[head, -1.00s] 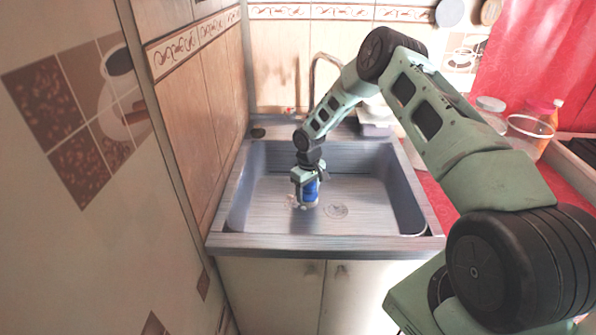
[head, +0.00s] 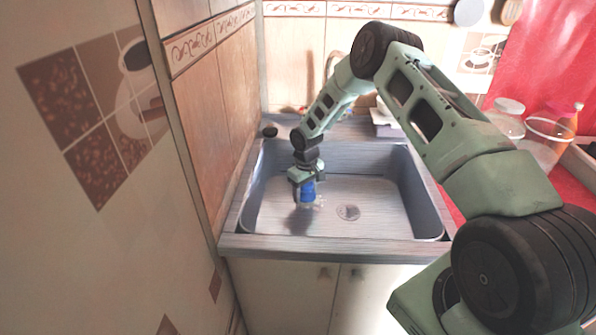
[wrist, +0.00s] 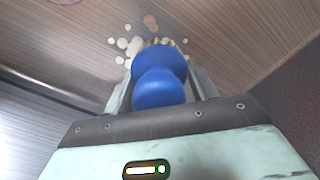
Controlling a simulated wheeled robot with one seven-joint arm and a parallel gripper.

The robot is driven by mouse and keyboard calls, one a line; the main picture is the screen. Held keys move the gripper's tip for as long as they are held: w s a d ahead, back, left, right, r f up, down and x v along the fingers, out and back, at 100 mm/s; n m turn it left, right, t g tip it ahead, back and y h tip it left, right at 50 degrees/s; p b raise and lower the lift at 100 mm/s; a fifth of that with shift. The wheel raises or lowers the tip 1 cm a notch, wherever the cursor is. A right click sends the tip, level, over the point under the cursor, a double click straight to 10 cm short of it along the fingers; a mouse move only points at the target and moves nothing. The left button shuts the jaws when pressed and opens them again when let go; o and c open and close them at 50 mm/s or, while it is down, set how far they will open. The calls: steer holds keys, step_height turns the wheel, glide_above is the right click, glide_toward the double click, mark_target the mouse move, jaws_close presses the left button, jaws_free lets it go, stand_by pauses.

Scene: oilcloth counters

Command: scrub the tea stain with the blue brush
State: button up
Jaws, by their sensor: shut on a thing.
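My gripper (head: 306,179) is shut on the blue brush (head: 307,194) and holds it upright, low inside the sink. In the wrist view the brush's rounded blue handle (wrist: 160,88) sits between the two fingers, and its bristle end is mostly hidden behind the handle. Pale foam blobs (wrist: 128,46) lie around the brush's far end. A small brownish spot (wrist: 150,22), which looks like part of the tea stain, shows just beyond the brush. Any stain beneath the brush is hidden. In the head view, foam (head: 319,202) shows just right of the brush.
The grey sink (head: 331,247) has raised walls around the brush, with a drain (head: 348,213) to its right. A tap (head: 328,68) stands behind, partly hidden by my arm. The tiled wall (head: 208,120) is close at left. Jars (head: 508,118) stand on the red counter at right.

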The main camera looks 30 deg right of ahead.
steer(key=shift+w+a, duration=0.2)
steer(key=shift+a, duration=0.15)
step_height(320, 180, up, 3)
steer(key=shift+p, duration=0.65)
steer(key=shift+r+p, duration=1.55)
steer(key=shift+r, duration=1.1)
